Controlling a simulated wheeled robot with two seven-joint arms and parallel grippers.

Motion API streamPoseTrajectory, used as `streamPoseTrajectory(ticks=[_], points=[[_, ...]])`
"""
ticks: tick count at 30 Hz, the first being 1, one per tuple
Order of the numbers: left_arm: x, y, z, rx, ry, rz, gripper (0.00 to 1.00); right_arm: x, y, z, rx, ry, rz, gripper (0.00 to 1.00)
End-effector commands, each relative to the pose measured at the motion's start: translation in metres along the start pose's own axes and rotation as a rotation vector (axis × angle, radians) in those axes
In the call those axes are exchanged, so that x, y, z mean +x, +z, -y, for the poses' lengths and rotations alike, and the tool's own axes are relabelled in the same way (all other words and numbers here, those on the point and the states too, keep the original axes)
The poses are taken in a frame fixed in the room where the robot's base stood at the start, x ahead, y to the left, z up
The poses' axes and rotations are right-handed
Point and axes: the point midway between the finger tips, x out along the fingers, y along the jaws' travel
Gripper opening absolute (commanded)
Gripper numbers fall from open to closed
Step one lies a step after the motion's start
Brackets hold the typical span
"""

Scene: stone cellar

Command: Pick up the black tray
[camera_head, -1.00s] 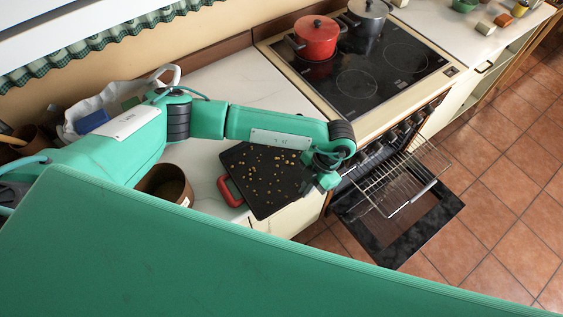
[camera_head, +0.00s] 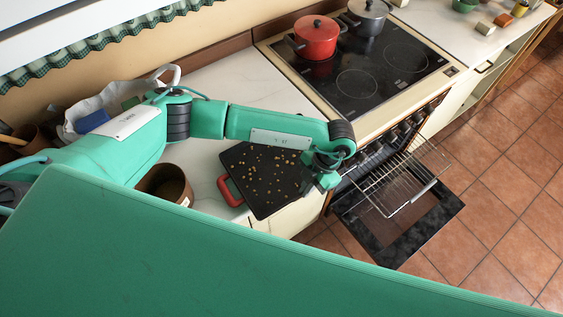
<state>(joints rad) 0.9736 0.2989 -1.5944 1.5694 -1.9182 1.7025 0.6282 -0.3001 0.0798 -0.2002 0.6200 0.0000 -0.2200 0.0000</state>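The black tray (camera_head: 265,199) lies on the white counter near its front edge, with small yellowish bits scattered over it. A red handle (camera_head: 230,191) shows at its left edge. My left arm reaches over from the left, and my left gripper (camera_head: 325,180) is at the tray's right edge, pointing down. The wrist covers the tray's upper right corner and most of the fingers, so I cannot tell whether they are open or shut on the rim. My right gripper is not in view.
A red pot (camera_head: 316,40) and a grey pot (camera_head: 367,16) stand on the black hob (camera_head: 375,75). The oven door (camera_head: 400,225) hangs open with a wire rack (camera_head: 396,182) pulled out. A brown pot (camera_head: 165,184) stands left of the tray.

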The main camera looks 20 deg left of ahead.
Motion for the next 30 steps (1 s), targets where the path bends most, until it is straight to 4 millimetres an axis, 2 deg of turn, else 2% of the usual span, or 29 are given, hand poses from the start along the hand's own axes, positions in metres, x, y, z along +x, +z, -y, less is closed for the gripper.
streamPoseTrajectory(ticks=[20, 26, 30], points=[[-0.007, -0.002, -0.001, -0.001, 0.001, 0.003, 0.0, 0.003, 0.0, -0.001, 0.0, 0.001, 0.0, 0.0], [-0.033, -0.012, -0.001, 0.0, 0.001, 0.006, 0.0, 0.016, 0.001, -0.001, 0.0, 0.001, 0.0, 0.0], [-0.067, -0.026, -0.001, 0.002, 0.003, 0.008, 0.0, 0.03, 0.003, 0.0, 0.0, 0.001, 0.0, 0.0]])
